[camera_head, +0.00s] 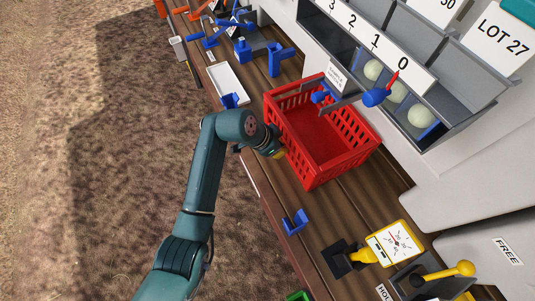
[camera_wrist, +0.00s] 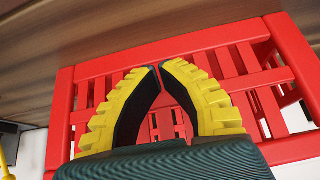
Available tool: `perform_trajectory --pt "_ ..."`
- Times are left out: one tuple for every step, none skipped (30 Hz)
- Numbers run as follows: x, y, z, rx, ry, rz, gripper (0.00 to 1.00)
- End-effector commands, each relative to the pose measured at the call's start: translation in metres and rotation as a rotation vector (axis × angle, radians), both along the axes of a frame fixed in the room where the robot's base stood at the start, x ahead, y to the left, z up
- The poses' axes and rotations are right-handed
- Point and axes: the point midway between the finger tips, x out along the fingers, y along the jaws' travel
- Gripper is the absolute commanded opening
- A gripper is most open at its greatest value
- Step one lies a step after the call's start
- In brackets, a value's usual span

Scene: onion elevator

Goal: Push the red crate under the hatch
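The red crate (camera_head: 327,140) stands on the wooden bench in the head view. It is open-topped with slotted walls, and its inside looks empty. My gripper (camera_head: 280,152) is at the crate's near left wall, low on its side. In the wrist view, the yellow fingers with black pads (camera_wrist: 159,68) have their tips close together, with nothing visible held between them. The slotted red crate wall (camera_wrist: 225,40) fills much of that view right behind the fingers; I cannot tell whether they touch it. A grey bracket with blue handles (camera_head: 347,97) overhangs the crate's far side; I cannot clearly identify the hatch.
Pale onions (camera_head: 420,116) sit in grey numbered bins behind the crate. A white tray (camera_head: 229,84) and blue fixtures (camera_head: 280,58) lie up the bench. A blue bracket (camera_head: 295,222) and a yellow dial scale (camera_head: 395,244) stand nearer. Some bare planks separate crate and scale.

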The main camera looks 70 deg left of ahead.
Motion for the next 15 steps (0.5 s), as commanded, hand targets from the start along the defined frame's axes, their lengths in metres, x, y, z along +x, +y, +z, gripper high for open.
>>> perform_trajectory --pt "0.0043 0.0003 -0.0006 0.0 0.0 -0.001 0.0" --pt "0.0053 0.0005 -0.0007 -0.001 0.0 -0.001 0.0" --pt "0.006 0.0005 -0.0008 -0.001 0.001 -0.001 0.0" --pt "0.0061 0.0005 -0.0008 -0.001 0.001 -0.001 0.0" --pt "0.006 0.0005 -0.0008 -0.002 0.001 0.0 0.0" --pt "0.0058 0.0005 -0.0007 -0.002 0.001 0.0 0.0" --pt "0.0057 0.0005 -0.0006 -0.002 0.001 0.0 0.0" --pt "0.0057 0.0005 -0.0006 -0.001 0.0 -0.001 0.0" --pt "0.0056 0.0004 -0.0006 -0.001 0.0 -0.001 0.0" --pt "0.0056 0.0004 -0.0005 -0.001 0.0 -0.001 0.0" --pt "0.0056 0.0004 -0.0005 -0.001 0.0 -0.001 0.0" --pt "0.0051 0.0003 -0.0002 -0.001 0.0 -0.001 0.0" --pt "0.0042 0.0001 0.0001 -0.001 0.001 -0.001 0.0" --pt "0.0026 -0.0004 0.0007 -0.002 0.001 0.0 0.0" --pt "-0.0006 -0.0015 0.0017 -0.002 0.001 -0.001 0.0"
